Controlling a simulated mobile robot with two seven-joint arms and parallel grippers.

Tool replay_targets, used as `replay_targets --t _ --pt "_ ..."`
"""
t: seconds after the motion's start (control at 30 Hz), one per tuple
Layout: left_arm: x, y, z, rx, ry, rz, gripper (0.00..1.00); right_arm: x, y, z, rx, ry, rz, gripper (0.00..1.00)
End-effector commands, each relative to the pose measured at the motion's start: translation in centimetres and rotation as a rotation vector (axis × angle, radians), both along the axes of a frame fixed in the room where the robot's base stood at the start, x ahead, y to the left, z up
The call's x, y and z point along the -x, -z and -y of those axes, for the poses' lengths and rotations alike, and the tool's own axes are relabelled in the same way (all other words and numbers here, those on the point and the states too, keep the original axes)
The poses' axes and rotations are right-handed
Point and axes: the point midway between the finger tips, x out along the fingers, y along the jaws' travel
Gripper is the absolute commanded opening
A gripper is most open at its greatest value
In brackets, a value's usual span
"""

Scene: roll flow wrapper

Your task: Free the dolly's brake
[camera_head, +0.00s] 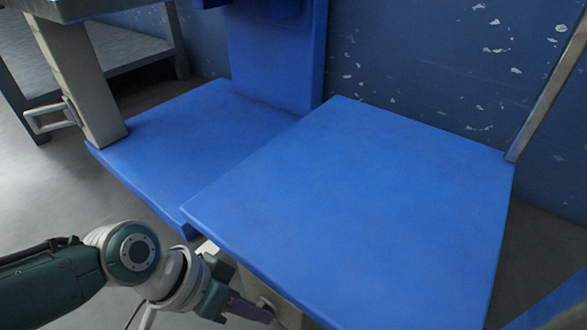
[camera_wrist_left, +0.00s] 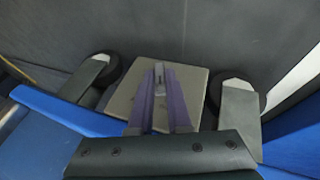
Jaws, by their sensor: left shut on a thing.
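The dolly shows as a large blue flat deck (camera_head: 360,200) in the head view, and part of its blue edge shows in the left wrist view (camera_wrist_left: 72,112). My left gripper (camera_head: 264,308) reaches in low at the deck's near left edge. In the left wrist view its two purple fingers (camera_wrist_left: 159,72) lie close together over a grey plate (camera_wrist_left: 195,85) between two dark wheels. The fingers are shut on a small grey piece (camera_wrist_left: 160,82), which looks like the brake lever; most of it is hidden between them. My right gripper is in neither view.
A second blue platform (camera_head: 200,140) adjoins the deck at the back left, with a grey post (camera_head: 85,85) and handle (camera_head: 48,117) beside it. A scuffed blue wall (camera_head: 430,70) stands behind. Bare grey floor (camera_head: 50,190) lies at the left.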

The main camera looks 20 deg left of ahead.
Motion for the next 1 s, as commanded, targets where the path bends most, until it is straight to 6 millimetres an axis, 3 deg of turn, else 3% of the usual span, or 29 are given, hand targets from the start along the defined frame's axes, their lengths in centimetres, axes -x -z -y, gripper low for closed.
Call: replay_targets --t 0.03,0.3,0.87,0.9,1.0 --pt "0.0 0.7 -0.3 0.021 0.0 -0.01 0.0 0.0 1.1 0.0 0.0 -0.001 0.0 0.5" --pt "0.0 0.6 -0.4 0.122 0.0 -0.049 0.0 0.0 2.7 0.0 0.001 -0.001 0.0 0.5" --pt "0.2 0.4 -0.4 0.152 0.0 -0.064 0.0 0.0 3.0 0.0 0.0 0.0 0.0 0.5" --pt "0.2 0.4 -0.4 0.152 0.001 -0.065 0.17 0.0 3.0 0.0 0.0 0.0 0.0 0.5" --pt "0.2 0.4 -0.4 0.152 0.0 -0.064 0.29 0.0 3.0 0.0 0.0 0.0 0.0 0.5"
